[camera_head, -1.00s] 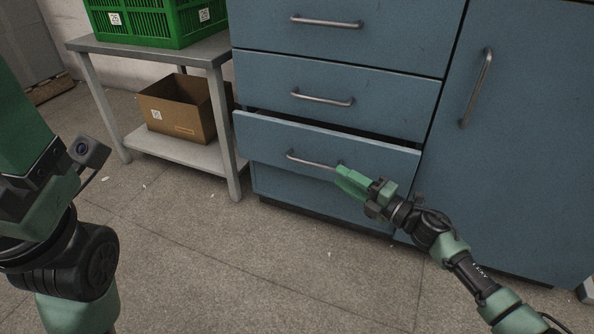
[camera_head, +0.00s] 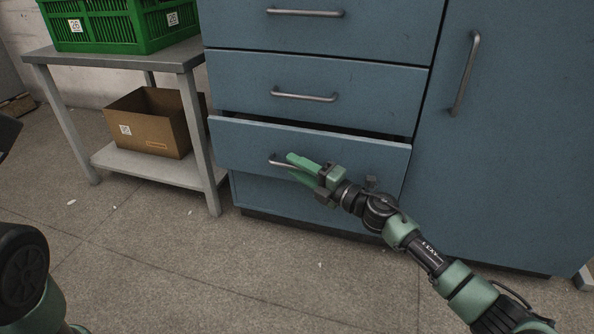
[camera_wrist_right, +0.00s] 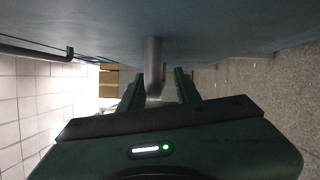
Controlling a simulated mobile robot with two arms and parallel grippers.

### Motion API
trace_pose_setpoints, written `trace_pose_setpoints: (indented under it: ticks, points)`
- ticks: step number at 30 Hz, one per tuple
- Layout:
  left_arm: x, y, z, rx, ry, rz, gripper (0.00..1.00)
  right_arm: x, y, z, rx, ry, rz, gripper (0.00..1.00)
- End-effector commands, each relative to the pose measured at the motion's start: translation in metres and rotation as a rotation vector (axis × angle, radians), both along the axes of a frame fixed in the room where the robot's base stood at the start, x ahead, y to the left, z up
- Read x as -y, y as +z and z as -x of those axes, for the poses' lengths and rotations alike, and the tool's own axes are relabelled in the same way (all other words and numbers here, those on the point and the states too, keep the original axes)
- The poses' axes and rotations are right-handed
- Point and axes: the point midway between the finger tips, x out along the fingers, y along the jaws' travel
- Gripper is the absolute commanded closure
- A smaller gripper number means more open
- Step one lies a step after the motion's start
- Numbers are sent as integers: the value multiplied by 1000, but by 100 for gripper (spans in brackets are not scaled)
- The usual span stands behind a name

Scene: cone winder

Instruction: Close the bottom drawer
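The lowest drawer with a handle in view (camera_head: 235,140) is part of a blue cabinet in the head view. It stands partly out, with a dark gap along its top edge. Its metal bar handle (camera_head: 279,161) is partly hidden by my right gripper (camera_head: 297,168). That gripper is open, its green fingers at the handle. In the right wrist view the handle (camera_wrist_right: 154,62) stands between the two spread fingers, with room on both sides. Only parts of my left arm show at the left edge of the head view; its gripper is out of the picture.
Two shut drawers (camera_head: 370,84) are above, and a blue door (camera_head: 520,150) with an upright handle is at the right. A grey table (camera_head: 120,58) at the left bears a green crate (camera_head: 110,28), with a cardboard box (camera_head: 155,130) on its lower shelf. The floor in front is clear.

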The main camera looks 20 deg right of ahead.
Motion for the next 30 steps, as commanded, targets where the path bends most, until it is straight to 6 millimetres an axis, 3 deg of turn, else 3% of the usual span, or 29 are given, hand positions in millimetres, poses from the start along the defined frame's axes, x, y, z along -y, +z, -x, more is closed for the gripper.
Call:
trace_pose_setpoints:
  ticks: [8,9,12,13,30]
  points:
    - [0,-1,0,1,0,-1,0,-1,1,-2,0,-1,-1,68]
    - [0,-1,0,1,0,-1,0,-1,1,-2,0,-1,0,70]
    - [0,-1,0,1,0,-1,0,-1,1,-2,0,-1,0,98]
    - [0,-1,0,1,0,-1,0,-1,1,-2,0,0,0,100]
    - [0,-1,0,0,0,-1,0,-1,0,-2,-1,0,1,100]
